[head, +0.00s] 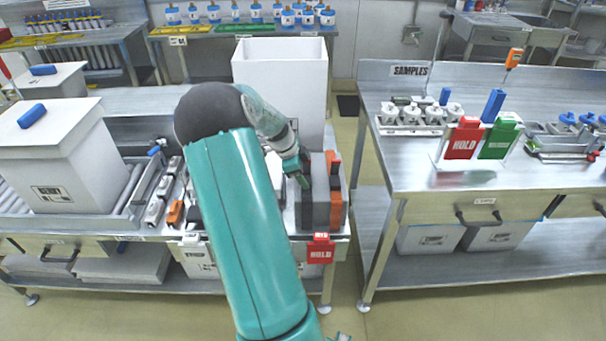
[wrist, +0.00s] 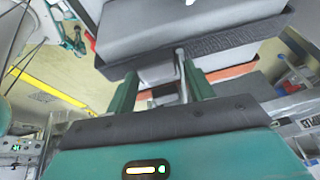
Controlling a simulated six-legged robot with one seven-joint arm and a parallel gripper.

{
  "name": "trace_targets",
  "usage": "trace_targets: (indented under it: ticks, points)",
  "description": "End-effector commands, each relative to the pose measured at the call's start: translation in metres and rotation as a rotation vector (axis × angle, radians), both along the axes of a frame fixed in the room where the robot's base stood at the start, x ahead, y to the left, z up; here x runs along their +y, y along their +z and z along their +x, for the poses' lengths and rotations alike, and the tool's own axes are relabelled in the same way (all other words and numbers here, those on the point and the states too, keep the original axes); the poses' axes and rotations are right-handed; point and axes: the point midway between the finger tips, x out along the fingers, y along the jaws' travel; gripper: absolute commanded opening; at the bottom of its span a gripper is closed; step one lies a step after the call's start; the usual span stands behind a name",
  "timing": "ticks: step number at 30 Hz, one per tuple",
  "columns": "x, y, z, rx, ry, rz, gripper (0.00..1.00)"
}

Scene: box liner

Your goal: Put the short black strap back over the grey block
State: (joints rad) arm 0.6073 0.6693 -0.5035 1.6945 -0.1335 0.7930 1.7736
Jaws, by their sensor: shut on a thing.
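The grey block (head: 321,203) stands at the right end of the left bench, beside orange pieces. My gripper (head: 304,181) is at its upper left side in the head view. In the wrist view the two green fingers of my gripper (wrist: 163,90) point at a grey body with a dark textured band (wrist: 210,42) along its near edge, which looks like the short black strap. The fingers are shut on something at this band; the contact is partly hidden. A thin metal rod (wrist: 182,72) shows between the fingers. I cannot tell whether the strap lies over the block.
A tall white box (head: 281,80) stands behind my gripper. An orange piece (head: 336,208) is right of the block. A red HOLD tag (head: 320,248) hangs at the bench front. A gap separates this bench from the samples table (head: 400,165). A white box (head: 55,160) stands left.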

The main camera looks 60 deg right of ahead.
Motion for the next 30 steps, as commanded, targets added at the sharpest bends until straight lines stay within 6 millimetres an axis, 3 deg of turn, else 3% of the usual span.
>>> trace_targets:
  ticks: [8, 9, 12, 18, 22, 30]
  points:
    - [-0.0004, 0.0002, -0.0001, 0.000, 0.000, -0.001, 0.16]
    - [-0.0004, 0.0002, -0.0001, 0.000, 0.000, -0.001, 0.59]
    - [-0.0003, 0.0002, 0.0000, 0.000, 0.000, -0.001, 0.78]
    - [-0.0002, 0.0001, 0.0000, 0.000, 0.000, -0.001, 0.78]
    - [-0.0001, -0.0001, 0.0000, 0.000, 0.000, 0.000, 1.00]
    - [-0.0002, 0.0016, 0.0002, 0.000, 0.000, -0.001, 1.00]
